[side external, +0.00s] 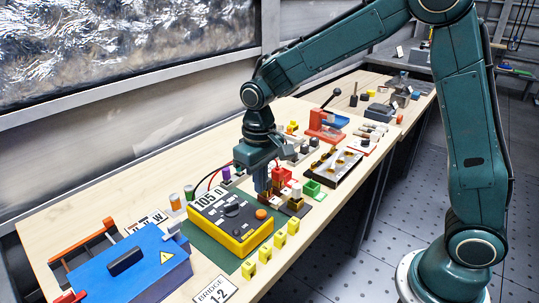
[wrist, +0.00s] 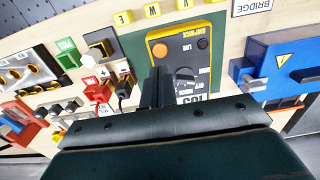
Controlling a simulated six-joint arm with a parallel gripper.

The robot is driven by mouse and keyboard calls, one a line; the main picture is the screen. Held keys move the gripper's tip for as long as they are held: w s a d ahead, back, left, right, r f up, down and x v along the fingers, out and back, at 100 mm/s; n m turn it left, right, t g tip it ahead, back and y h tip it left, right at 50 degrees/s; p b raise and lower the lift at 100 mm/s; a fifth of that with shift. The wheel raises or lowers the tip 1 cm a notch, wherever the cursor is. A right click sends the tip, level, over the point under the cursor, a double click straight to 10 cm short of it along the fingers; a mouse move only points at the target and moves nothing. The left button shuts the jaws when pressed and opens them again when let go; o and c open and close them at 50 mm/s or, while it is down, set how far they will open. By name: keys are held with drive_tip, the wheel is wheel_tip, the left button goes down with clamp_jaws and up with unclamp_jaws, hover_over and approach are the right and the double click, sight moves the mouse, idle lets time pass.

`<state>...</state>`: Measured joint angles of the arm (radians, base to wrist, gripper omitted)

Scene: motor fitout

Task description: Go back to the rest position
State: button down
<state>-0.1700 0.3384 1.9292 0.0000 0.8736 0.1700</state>
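My gripper (side external: 263,193) points down over the bench beside the yellow multimeter (side external: 231,215), between it and the red and black blocks. In the wrist view its two dark fingers (wrist: 157,84) stand close together, with nothing visible between them. They cover part of the multimeter (wrist: 187,60). The multimeter lies on a green mat, and its raised display reads 105 Ω. A red lead piece (wrist: 98,90) and a black lead piece (wrist: 123,88) stand to the left of the fingers in the wrist view, apart from them.
A blue box (side external: 130,268) with a warning sign stands at the near left. Several yellow lettered blocks (side external: 279,240) line the front edge. Above the bench is open room.

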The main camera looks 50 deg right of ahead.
drive_tip(key=shift+r, duration=0.15)
drive_tip(key=s+d+r+t, duration=0.2)
drive_tip(key=s+d+r, duration=0.2)
drive_tip(key=s+r, duration=0.5)
drive_tip(key=s+d+r+t, duration=0.1)
drive_tip(key=s, duration=0.5)
drive_tip(key=s+d+r+t, duration=0.2)
drive_tip(key=s, duration=0.5)
drive_tip(key=shift+s+r+t, duration=0.2)
drive_tip(key=shift+t, duration=0.1)
